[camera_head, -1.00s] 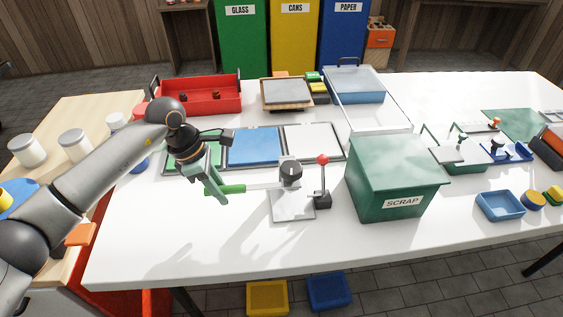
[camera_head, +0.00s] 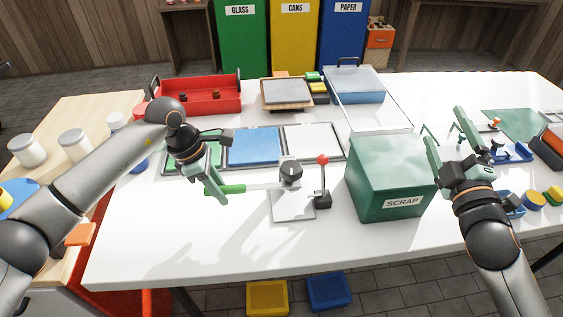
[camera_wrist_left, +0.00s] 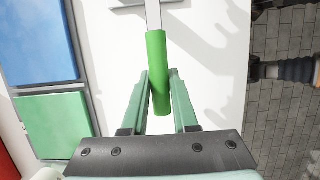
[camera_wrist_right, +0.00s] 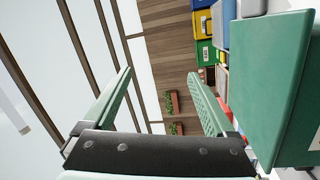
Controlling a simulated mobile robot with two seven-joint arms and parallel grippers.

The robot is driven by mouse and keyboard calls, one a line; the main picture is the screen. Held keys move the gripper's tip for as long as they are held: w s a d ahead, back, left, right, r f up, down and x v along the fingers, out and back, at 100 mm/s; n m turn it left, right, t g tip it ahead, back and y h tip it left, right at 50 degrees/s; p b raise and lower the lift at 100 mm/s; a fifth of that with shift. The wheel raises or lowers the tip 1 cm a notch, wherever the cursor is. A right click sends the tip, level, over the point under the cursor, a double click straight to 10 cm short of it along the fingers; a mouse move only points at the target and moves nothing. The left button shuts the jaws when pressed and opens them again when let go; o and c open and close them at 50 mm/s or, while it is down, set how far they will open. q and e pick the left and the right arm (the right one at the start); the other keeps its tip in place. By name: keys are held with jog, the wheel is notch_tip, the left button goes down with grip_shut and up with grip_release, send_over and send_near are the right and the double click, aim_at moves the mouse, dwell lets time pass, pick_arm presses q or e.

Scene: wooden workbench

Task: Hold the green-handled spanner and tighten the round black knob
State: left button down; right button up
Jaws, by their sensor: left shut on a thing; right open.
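The green-handled spanner (camera_head: 228,190) is held level over the white table, its silver shaft reaching right to the round black knob (camera_head: 291,169). Its green handle fills the middle of the left wrist view (camera_wrist_left: 157,70). My left gripper (camera_head: 217,196) is shut on the handle. The knob stands on a pale square plate (camera_head: 293,205); I cannot tell how far the spanner's end fits around it. My right gripper (camera_head: 446,124) is open and empty, raised at the right beside the green SCRAP bin. In the right wrist view its fingers (camera_wrist_right: 168,90) are wide apart.
A lever with a red ball (camera_head: 323,160) stands just right of the knob. The green SCRAP bin (camera_head: 390,180) stands between it and my right arm. Blue and white trays (camera_head: 255,146) lie behind the spanner. The table's front is clear.

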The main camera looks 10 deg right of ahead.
jog(key=w+a+n+t+y, duration=0.1)
jog(key=a+n+y, duration=0.3)
jog(key=a+n, duration=0.45)
jog(key=w+a+n+y, duration=0.25)
jog(key=a+n, duration=0.35)
jog(key=n, duration=0.6)
jog(key=n+g+y, duration=0.6)
jog(key=n+y, duration=0.1)
jog(key=n, duration=0.3)
send_near(281, 163)
jog(key=w+a, duration=0.2)
jog(key=w+a+r, duration=0.1)
jog(key=a, duration=0.1)
jog(key=w+a+r, duration=0.1)
jog(key=w+a, duration=0.1)
jog(key=shift+w+r, duration=0.1)
jog(key=shift+w, duration=0.2)
jog(key=shift+c, duration=0.2)
jog(key=c, duration=1.3)
jog(key=shift+a+m+t+h, duration=0.1)
jog(key=shift+m+t+h, duration=0.15)
jog(key=shift+t, duration=0.05)
